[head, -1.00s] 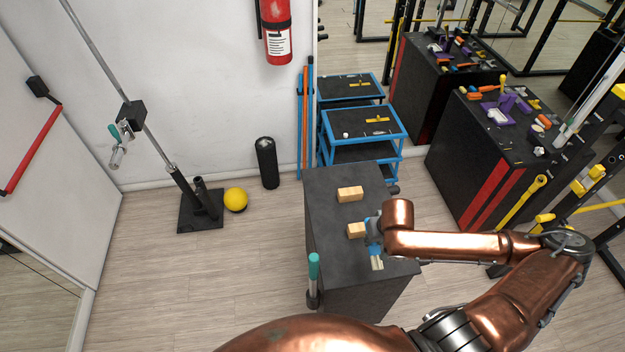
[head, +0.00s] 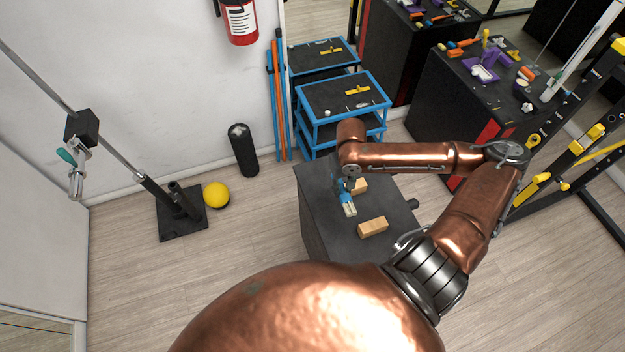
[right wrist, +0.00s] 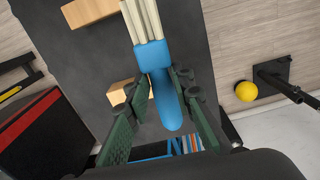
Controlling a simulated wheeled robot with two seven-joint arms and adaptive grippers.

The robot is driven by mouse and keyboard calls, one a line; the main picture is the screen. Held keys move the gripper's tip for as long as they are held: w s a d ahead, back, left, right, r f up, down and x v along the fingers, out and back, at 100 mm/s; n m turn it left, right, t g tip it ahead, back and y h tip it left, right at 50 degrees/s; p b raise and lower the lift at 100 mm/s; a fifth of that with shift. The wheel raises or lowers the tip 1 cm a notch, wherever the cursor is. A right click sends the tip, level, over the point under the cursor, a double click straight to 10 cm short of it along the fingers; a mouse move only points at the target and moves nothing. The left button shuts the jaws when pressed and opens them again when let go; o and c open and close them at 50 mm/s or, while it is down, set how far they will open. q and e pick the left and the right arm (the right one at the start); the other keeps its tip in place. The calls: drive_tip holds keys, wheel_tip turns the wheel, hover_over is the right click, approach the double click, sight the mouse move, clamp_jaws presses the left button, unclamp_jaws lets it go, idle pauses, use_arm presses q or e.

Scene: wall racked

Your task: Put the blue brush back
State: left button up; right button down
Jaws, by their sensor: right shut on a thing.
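The blue brush (head: 344,198) has a blue handle and pale bristles that point toward the front of the black box (head: 320,225). My right gripper (head: 351,186) is shut on its handle over the box top, left of a wooden block that it partly covers. In the right wrist view the brush (right wrist: 153,55) sits between the green-padded fingers of the right gripper (right wrist: 162,88), bristles toward the top edge. I cannot tell how high the brush is above the box. My left gripper is not in view.
Two wooden blocks stand on the box, one near (head: 373,227) and one far (head: 361,186). A blue-framed shelf cart (head: 345,100) is behind. A black cylinder (head: 243,150) and yellow ball (head: 216,195) are on the floor left. The box's left part is clear.

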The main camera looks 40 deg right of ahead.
drive_tip(key=w+f, duration=0.4)
drive_tip(key=w, duration=0.5)
hover_over(318, 185)
drive_tip(key=f, duration=0.2)
drive_tip(key=s+f, duration=0.1)
drive_tip(key=f, duration=0.1)
drive_tip(key=shift+f, duration=0.2)
drive_tip(key=shift+w+f, duration=0.2)
drive_tip(key=f, duration=0.1)
drive_tip(key=w+f+p, duration=0.1)
drive_tip(key=shift+f, duration=0.3)
drive_tip(key=shift+f+p, duration=0.35)
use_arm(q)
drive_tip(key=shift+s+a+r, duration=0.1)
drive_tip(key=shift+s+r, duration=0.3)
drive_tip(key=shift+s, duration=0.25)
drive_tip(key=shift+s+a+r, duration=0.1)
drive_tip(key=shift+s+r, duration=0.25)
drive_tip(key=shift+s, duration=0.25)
use_arm(e)
drive_tip(key=shift+f, duration=0.25)
drive_tip(key=c, duration=1.7)
unclamp_jaws()
